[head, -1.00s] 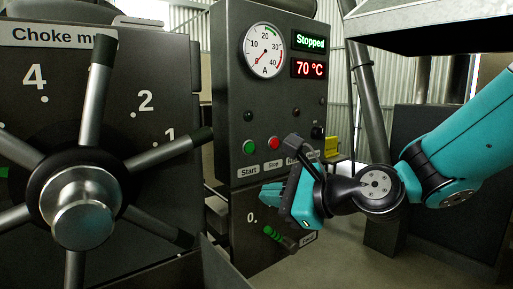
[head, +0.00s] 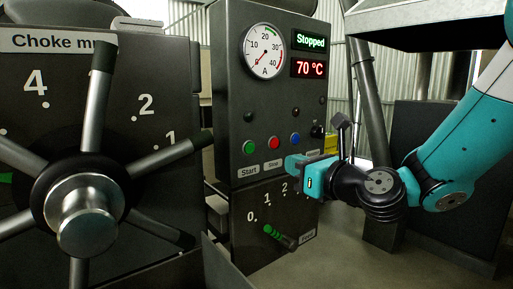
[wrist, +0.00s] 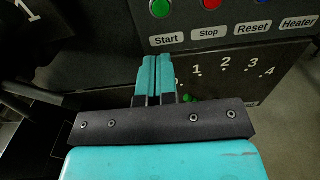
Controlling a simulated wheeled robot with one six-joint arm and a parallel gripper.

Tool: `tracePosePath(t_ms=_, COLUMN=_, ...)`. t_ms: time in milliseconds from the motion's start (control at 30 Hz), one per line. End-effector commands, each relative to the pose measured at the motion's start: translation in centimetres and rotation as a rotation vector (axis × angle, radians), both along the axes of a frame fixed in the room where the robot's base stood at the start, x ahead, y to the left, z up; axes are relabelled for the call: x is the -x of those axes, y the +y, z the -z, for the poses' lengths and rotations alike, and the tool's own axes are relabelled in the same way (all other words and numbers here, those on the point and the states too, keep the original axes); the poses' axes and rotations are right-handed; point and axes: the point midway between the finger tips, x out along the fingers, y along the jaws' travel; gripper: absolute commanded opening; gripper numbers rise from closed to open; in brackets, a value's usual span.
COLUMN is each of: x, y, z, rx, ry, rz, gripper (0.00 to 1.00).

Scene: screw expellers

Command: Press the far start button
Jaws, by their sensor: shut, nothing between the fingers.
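The green start button (head: 249,147) sits at the left of a button row on the dark control panel, above a "Start" label. It also shows at the top of the wrist view (wrist: 161,8), partly cut by the frame edge. My gripper (head: 290,163) is in front of the panel's lower right in the head view, shut and empty. In the wrist view the two teal fingers (wrist: 154,60) lie together, with their tips just below the Start label and the green button beyond them. I cannot tell the exact gap to the panel.
A red stop button (head: 274,143) and blue reset button (head: 295,139) are to the right of the green one. The display (head: 310,41) reads "Stopped", with 70 °C below. A green-marked lever (head: 279,237) is under the panel. A large spoked choke wheel (head: 85,215) stands at left.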

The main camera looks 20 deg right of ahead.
Motion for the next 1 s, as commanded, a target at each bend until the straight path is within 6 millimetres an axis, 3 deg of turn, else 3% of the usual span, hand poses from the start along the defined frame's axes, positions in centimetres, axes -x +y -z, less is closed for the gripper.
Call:
tracePosePath(t_ms=267, x=-1.8, y=0.6, z=-0.5, rx=-0.003, ry=0.011, rz=0.005, gripper=0.00)
tracePosePath(t_ms=700, x=-10.1, y=3.7, z=-0.5, rx=0.001, ry=0.005, rz=0.004, gripper=0.00)
tracePosePath(t_ms=1000, x=-12.5, y=4.5, z=-0.1, rx=0.001, ry=0.004, rz=0.007, gripper=0.00)
